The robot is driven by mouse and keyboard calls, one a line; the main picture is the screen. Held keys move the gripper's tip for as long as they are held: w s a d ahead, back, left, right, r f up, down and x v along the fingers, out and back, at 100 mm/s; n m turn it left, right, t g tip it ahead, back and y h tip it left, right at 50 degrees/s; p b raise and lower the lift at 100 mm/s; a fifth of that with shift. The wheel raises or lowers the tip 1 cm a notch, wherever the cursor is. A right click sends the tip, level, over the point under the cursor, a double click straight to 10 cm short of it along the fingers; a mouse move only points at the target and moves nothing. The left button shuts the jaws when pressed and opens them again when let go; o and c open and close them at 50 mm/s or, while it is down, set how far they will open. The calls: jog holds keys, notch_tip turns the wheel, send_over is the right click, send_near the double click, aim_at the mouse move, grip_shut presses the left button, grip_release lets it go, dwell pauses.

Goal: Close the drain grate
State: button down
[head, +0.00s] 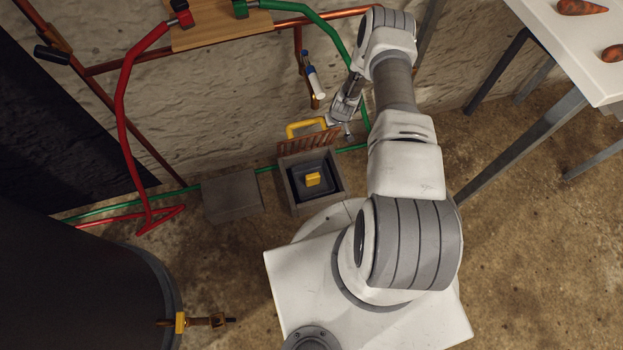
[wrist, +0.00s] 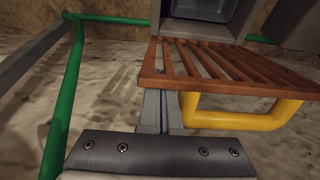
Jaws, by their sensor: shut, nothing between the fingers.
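The drain grate (head: 308,143) is a rust-brown slatted panel. It stands raised at the back edge of the grey drain box (head: 336,188), leaving the box open. Its yellow handle (head: 305,125) is on the side toward the wall. In the wrist view the grate (wrist: 225,65) spans the upper middle, with the handle (wrist: 245,121) below it. My gripper (head: 347,128) is just right of the grate and handle. In the wrist view its fingers (wrist: 160,98) are together and empty, at the grate's edge, left of the handle. I cannot tell whether they touch the grate.
A yellow block (head: 313,179) sits inside the drain box. A flat grey slab (head: 232,196) lies left of it. Green (head: 322,28) and red (head: 122,100) pipes run along the wall. A white table (head: 585,45) stands at the right, a dark barrel (head: 80,290) at lower left.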

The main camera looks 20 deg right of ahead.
jog(key=shift+s+p, duration=0.7)
jog(key=shift+s, duration=0.9)
jog(key=shift+w+r+p, duration=0.2)
jog(key=shift+r+p, duration=1.05)
jog(key=shift+r, duration=0.95)
jog(key=shift+w+r+p, duration=0.2)
jog(key=shift+r+p, duration=1.05)
jog(key=shift+r, duration=0.9)
jog(key=shift+w+r+p, duration=0.1)
jog(key=shift+r+p, duration=0.25)
jog(key=shift+r, duration=0.35)
